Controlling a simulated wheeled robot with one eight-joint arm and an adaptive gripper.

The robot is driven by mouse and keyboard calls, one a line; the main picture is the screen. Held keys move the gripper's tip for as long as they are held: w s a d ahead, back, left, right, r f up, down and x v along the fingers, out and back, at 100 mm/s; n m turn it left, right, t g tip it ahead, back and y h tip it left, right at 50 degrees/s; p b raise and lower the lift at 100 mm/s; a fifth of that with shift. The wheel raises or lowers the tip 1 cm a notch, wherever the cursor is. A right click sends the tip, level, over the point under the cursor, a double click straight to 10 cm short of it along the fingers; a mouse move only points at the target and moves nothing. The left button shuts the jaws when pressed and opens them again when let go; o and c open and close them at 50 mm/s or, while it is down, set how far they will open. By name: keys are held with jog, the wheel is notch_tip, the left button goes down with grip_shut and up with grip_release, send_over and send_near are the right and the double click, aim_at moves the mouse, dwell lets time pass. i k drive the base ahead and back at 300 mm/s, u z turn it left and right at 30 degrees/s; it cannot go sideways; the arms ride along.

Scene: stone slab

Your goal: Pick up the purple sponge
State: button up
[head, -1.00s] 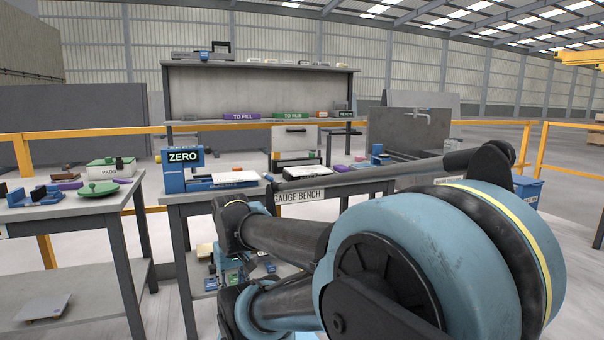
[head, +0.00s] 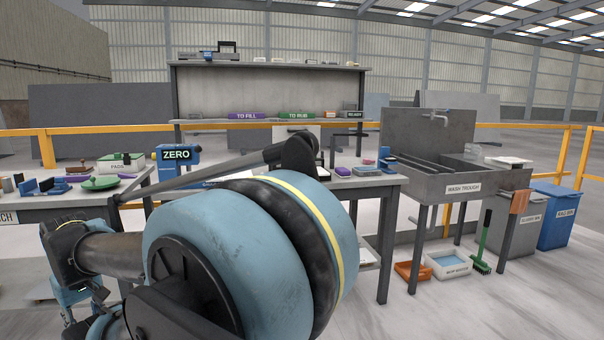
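A small purple block (head: 341,171) lies on the middle bench, right of my arm. I cannot tell which of these is the sponge. My gripper (head: 72,296) hangs low at the lower left, in front of the left bench and apart from the purple items. It is small and partly cut off, so its fingers are unclear. My arm hides much of the middle bench.
The left bench (head: 30,212) holds a blue clamp (head: 36,186) and a green round tool (head: 100,183). A shelf (head: 200,121) stands behind the middle bench (head: 385,182). At right are a wash trough (head: 445,188), bins (head: 560,215), floor trays (head: 447,266) and a broom (head: 482,245). Lower-right floor is clear.

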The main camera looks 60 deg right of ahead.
aim_at(342, 172)
jog(key=u, duration=0.35)
jog(key=i, duration=1.85)
jog(key=z, duration=3.6)
jog(key=i, duration=1.05)
